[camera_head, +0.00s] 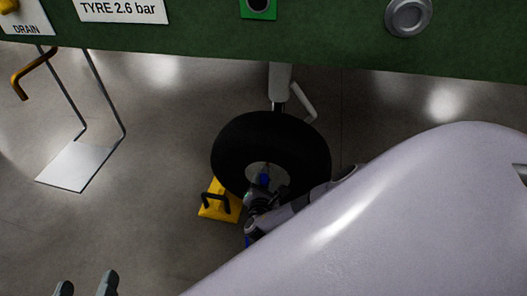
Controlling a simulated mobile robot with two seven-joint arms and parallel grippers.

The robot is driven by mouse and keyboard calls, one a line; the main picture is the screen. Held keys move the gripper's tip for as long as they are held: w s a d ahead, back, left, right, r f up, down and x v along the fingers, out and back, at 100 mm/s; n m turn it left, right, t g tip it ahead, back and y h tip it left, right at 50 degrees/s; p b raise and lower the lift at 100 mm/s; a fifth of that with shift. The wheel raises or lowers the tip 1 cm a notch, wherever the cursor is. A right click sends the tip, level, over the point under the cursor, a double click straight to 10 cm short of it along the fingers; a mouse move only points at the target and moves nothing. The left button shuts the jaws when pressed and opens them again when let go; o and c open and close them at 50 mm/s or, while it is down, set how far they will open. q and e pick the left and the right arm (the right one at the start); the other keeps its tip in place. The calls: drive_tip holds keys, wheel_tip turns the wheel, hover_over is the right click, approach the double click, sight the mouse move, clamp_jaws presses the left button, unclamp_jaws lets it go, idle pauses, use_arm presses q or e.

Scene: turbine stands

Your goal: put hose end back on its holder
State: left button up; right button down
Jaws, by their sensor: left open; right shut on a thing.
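My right gripper (257,203) is at the hub of the black tyre (228,140), small and partly hidden by my own arm. It is shut on a small piece with a blue part (264,180), which looks like the hose end. Whether this piece touches the hub cannot be told. My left gripper (86,287) shows only its two grey fingertips at the bottom left edge, apart and with nothing between them. No holder for the hose end can be made out for certain, and no hose run is visible.
A yellow chock (218,208) with a black handle stands beside the tyre. A green panel (330,35) crosses the top. At the left are an orange bent handle (20,84) and a wire-hung pale plate (78,166). My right arm covers the lower right. Floor at lower left is clear.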

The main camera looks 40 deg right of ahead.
drive_tip(key=shift+s+a, duration=0.4)
drive_tip(key=shift+a, duration=0.1)
drive_tip(key=shift+s+a+p, duration=0.6)
drive_tip(key=shift+s+a, duration=0.25)
drive_tip(key=shift+a, duration=0.15)
drive_tip(key=shift+s, duration=0.15)
